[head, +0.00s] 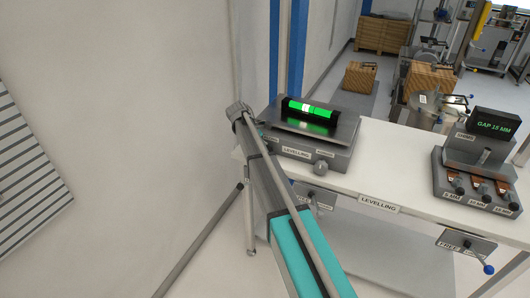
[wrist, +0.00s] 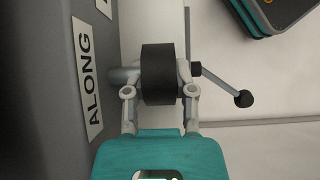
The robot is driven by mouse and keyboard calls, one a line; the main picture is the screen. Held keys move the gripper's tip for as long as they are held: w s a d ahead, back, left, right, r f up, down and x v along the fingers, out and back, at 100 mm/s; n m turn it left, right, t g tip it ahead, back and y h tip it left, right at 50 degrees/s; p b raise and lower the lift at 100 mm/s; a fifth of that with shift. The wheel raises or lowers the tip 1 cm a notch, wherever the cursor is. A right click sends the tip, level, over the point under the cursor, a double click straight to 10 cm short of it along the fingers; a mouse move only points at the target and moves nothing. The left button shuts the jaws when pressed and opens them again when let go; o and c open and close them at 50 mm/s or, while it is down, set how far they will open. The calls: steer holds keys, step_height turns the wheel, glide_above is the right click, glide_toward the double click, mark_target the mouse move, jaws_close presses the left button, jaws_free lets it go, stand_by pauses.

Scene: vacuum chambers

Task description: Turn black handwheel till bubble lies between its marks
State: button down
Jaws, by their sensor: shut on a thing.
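The grey levelling block (head: 345,150) stands on the left end of the white bench in the head view. On its top plate lies a green vial (head: 309,109) with a pale bubble near its middle. The vial is too small to tell exactly how the bubble lies against the marks. In the wrist view, the black handwheel (wrist: 158,74) sits beside the block's side marked ALONG. My gripper (wrist: 159,85) is shut on this handwheel, one finger on each side. In the head view my arm reaches the block's left side; handwheel and fingers are hidden there.
A round grey knob (head: 320,168) is on the block's front. Below the bench edge is a lever plate (head: 314,196); the wrist view shows a black-tipped lever (wrist: 243,98) right of my gripper. A gap gauge unit (head: 478,160) stands farther right. Bare bench top lies between.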

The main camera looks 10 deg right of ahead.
steer(key=shift+c, duration=2.2)
jaws_free()
steer(key=shift+a, duration=0.1)
steer(key=shift+r+y+p, duration=0.1)
steer(key=shift+y+p, duration=0.2)
steer(key=shift+p, duration=0.05)
